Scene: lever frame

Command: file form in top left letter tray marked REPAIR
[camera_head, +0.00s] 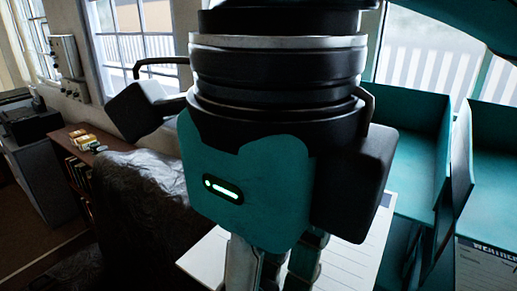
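My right gripper (272,270), teal and black, fills the middle of the head view, very close to the camera. Its fingers point down and their tips are cut off by the bottom edge, so I cannot tell whether they are open or shut. A white ruled form (352,268) shows behind and on both sides of the fingers; whether they grip it is hidden. Teal letter trays (424,150) stand at the right, partly covered by the gripper. No REPAIR marking is readable. My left gripper is out of view.
A sheet headed WEATHER (487,268) is at the lower right, by the second teal tray (500,140). A dark crumpled cover (135,205) lies left of the gripper. A low bookcase (75,160) and windows (145,30) are farther back.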

